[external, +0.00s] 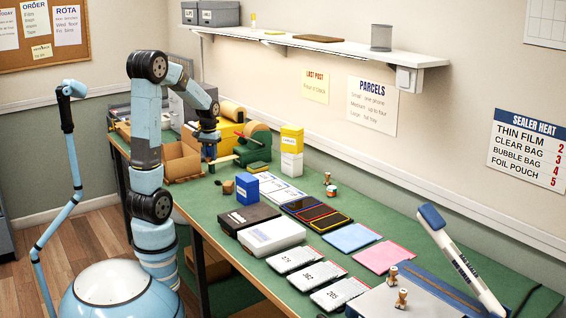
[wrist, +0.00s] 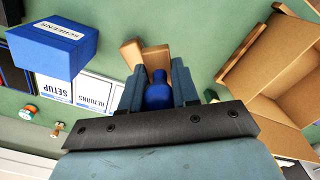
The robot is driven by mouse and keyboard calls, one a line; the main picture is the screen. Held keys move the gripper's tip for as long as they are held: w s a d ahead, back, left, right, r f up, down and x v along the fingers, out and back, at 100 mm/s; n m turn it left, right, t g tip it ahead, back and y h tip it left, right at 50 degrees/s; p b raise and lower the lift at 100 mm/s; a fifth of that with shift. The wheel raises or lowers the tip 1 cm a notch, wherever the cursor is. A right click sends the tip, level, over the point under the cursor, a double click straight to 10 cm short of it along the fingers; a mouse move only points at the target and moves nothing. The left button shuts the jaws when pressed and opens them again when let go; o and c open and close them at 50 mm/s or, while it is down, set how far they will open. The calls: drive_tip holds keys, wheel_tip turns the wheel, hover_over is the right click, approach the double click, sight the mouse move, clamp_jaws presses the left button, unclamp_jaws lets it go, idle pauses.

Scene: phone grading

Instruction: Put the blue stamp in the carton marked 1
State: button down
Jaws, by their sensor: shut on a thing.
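My gripper (wrist: 157,80) is shut on the blue stamp (wrist: 157,95), whose rounded blue handle shows between the two fingers in the wrist view. In the external view my gripper (external: 209,143) is above the bench, close to the right of the open brown cartons, with a small bit of blue below it (external: 210,153). The open cartons (external: 183,160) stand at the bench's near edge; they also show at the right of the wrist view (wrist: 280,55), beside my gripper. I cannot make out a number on any carton.
A small brown wooden piece (external: 228,187) lies beside the blue SCREENS box (external: 245,188); it appears just beyond my fingertips in the wrist view (wrist: 152,58). Phones and trays fill the bench to the right.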

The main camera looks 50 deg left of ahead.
drive_tip(key=s+a+n, duration=0.2)
drive_tip(key=a+n, duration=0.4)
drive_tip(key=a, duration=0.8)
drive_tip(key=s+a+n, duration=0.3)
drive_tip(key=a+n, duration=0.2)
drive_tip(key=a, duration=0.9)
drive_tip(key=shift+w+d+f, duration=0.1)
drive_tip(key=shift+f, duration=3.75)
drive_tip(key=shift+w+d+f, duration=0.1)
drive_tip(key=shift+f, duration=3.75)
drive_tip(key=shift+f, duration=0.1)
drive_tip(key=c, duration=0.8)
unclamp_jaws()
drive_tip(key=shift+c, duration=0.2)
wheel_tip(320, 180, up, 12)
